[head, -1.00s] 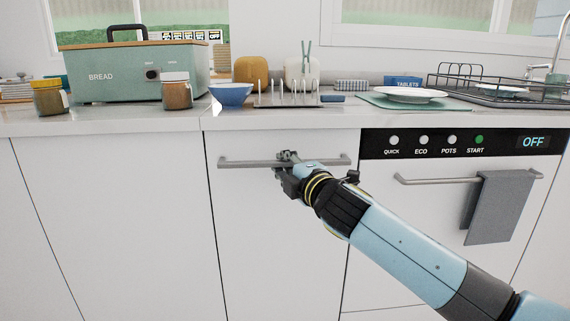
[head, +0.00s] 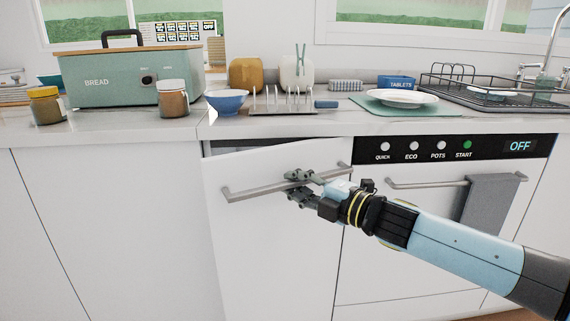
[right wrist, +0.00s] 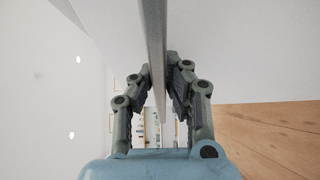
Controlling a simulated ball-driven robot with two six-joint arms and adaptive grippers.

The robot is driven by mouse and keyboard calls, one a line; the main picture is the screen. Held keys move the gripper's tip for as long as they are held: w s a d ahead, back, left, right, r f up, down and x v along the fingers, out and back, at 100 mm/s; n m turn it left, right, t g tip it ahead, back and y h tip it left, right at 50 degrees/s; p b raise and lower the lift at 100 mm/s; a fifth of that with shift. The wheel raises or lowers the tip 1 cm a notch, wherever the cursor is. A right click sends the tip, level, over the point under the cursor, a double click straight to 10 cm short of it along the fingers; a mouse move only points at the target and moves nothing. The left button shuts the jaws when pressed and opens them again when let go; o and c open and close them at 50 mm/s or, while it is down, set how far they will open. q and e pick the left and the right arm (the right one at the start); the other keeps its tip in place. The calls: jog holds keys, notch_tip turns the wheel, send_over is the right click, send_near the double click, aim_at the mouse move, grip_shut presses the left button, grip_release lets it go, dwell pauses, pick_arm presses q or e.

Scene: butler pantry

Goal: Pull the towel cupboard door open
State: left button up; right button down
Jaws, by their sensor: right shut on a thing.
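The towel cupboard door (head: 265,250) is a white panel under the counter in the head view. It stands partly open, its left edge out toward me, with a dark gap under the counter. Its grey bar handle (head: 250,191) runs across the top of the door; it also shows in the right wrist view (right wrist: 156,40). My right gripper (head: 296,184) is shut on the handle, right of the bar's middle. In the right wrist view the two fingers (right wrist: 158,80) lie either side of the bar. The inside of the cupboard is hidden. My left gripper is out of view.
A dishwasher panel (head: 430,149) reading OFF is to the right, with a grey towel (head: 488,205) on its handle. The counter above holds a green bread bin (head: 120,80), jars, a blue bowl (head: 226,102) and a dish rack (head: 480,95).

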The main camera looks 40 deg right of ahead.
jog(key=s+n+y, duration=0.1)
jog(key=y, duration=0.1)
jog(key=s+d+n+g+y, duration=0.1)
jog(key=s, duration=0.1)
jog(key=s+n+g+y, duration=0.1)
jog(key=s+y, duration=0.1)
jog(key=shift+s+d+f+n+y, duration=0.1)
jog(key=shift+s+d+n+y, duration=0.1)
jog(key=shift+d+n+y, duration=0.15)
pick_arm(q)
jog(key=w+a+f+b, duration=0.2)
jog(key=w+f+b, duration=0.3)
jog(key=b, duration=0.4)
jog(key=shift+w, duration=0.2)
pick_arm(e)
jog(key=s+d+n+g+y, duration=0.7)
jog(key=s+d+n+g, duration=0.1)
jog(key=g, duration=0.2)
jog(key=shift+d+r, duration=0.2)
jog(key=shift+s+y, duration=0.1)
jog(key=shift+y, duration=0.15)
jog(key=c, duration=1.3)
grip_release()
jog(key=shift+c, duration=0.2)
jog(key=shift+f, duration=0.1)
